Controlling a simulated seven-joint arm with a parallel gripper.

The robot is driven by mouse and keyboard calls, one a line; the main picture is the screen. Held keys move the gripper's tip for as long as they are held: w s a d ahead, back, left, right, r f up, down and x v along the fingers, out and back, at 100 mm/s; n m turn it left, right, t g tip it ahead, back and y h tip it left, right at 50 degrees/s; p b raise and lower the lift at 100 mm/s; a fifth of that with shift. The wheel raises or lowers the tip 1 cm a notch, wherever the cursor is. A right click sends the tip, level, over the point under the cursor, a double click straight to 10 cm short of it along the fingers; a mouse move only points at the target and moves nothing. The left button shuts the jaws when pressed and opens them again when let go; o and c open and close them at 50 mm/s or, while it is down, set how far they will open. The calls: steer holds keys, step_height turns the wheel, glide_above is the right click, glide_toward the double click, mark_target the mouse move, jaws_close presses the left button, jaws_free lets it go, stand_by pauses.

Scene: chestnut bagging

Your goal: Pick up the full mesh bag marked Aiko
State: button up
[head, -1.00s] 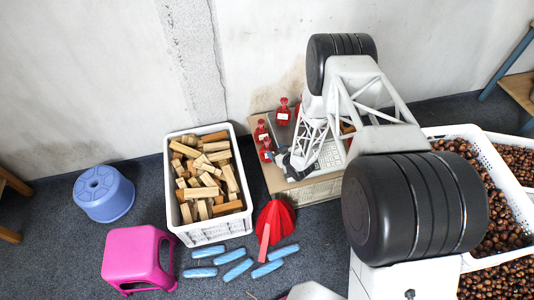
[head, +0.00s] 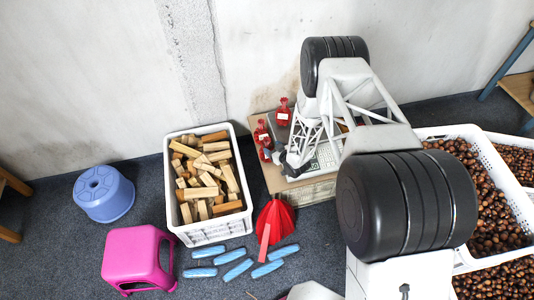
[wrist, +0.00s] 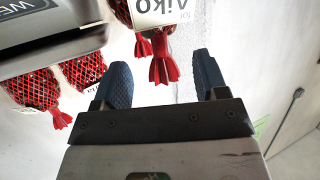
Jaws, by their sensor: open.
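In the wrist view my gripper (wrist: 160,78) is open, with nothing between its two dark fingers. A red mesh bag with a white label reading about "Aiko" (wrist: 163,12) is at the top edge, its red gathered end (wrist: 163,66) pointing toward the gap between the fingers. The bag's upper part is cut off, so I cannot see how full it is. In the head view several small red bags (head: 283,112) with white labels stand by the scale; their names are too small to read. My arm hides part of that spot.
More red mesh bags (wrist: 36,88) lie left of my gripper in the wrist view, beside a grey machine (wrist: 50,38). The head view shows a crate of wood blocks (head: 208,228), a red bundle (head: 275,218), a pink stool (head: 137,255) and chestnut crates (head: 507,180).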

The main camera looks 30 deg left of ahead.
mark_target(268, 145)
steer(key=shift+a, duration=0.1)
steer(key=shift+x, duration=2.55)
steer(key=shift+c, duration=0.4)
